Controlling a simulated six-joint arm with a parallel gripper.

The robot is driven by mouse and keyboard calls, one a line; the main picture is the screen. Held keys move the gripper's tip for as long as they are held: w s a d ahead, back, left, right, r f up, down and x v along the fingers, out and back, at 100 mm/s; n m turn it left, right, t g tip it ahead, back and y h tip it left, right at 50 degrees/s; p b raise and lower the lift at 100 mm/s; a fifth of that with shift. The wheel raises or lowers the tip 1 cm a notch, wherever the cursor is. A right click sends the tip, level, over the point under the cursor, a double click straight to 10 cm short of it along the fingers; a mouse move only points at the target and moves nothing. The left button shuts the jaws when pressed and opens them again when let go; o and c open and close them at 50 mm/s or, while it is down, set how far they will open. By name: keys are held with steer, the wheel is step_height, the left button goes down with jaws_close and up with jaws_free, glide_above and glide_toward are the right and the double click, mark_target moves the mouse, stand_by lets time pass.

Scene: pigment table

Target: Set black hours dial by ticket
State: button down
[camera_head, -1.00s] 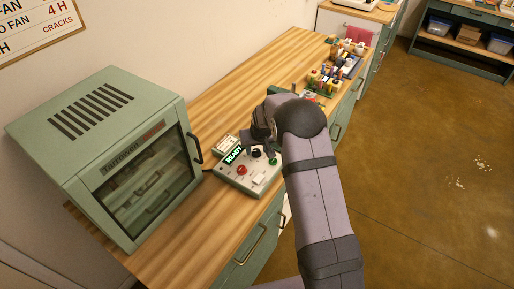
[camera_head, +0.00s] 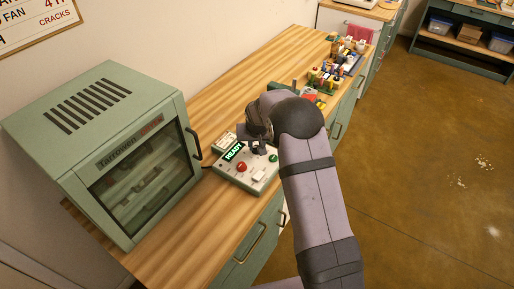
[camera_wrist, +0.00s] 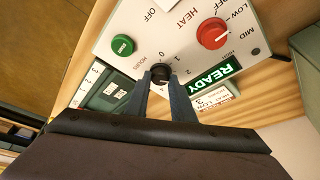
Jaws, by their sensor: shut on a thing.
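The black hours dial (camera_wrist: 161,72) sits on the pale control box (camera_wrist: 130,35), with printed numbers around it. My gripper (camera_wrist: 163,82) is shut on the dial, one finger on each side. The dial's pointer cannot be made out. In the head view my gripper (camera_head: 258,147) covers most of the dial on the control box (camera_head: 235,179). A small printed ticket (camera_wrist: 212,98) lies beside the box's READY display (camera_wrist: 214,77). It seems to show a 3, but most of its print is too small to read.
The green oven (camera_head: 120,150) stands to the left. Several coloured items (camera_head: 325,78) are farther back on the wooden counter (camera_head: 225,105).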

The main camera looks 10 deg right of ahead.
steer(key=m+b, duration=0.1)
steer(key=b, duration=0.1)
steer(key=m+h+b, duration=0.1)
steer(key=m+b, duration=0.1)
steer(key=shift+w+a+f+b, duration=0.1)
steer(key=shift+a+f+b, duration=0.05)
steer(key=shift+f+b, duration=0.25)
steer(key=shift+a+r+m+g+h+b, duration=0.15)
steer(key=shift+m+g+h+b, duration=0.15)
steer(key=shift+m+b, duration=0.55)
steer(key=shift+d+r+m+g+h+b, duration=0.15)
steer(key=shift+m+g+h+b, duration=0.3)
steer(key=shift+m, duration=0.6)
steer(key=shift+a+r, duration=0.1)
steer(key=c, duration=1.5)
jaws_free()
steer(key=shift+c, duration=0.2)
steer(key=b+v, duration=0.2)
steer(key=v, duration=0.5)
steer(key=shift+r, duration=0.15)
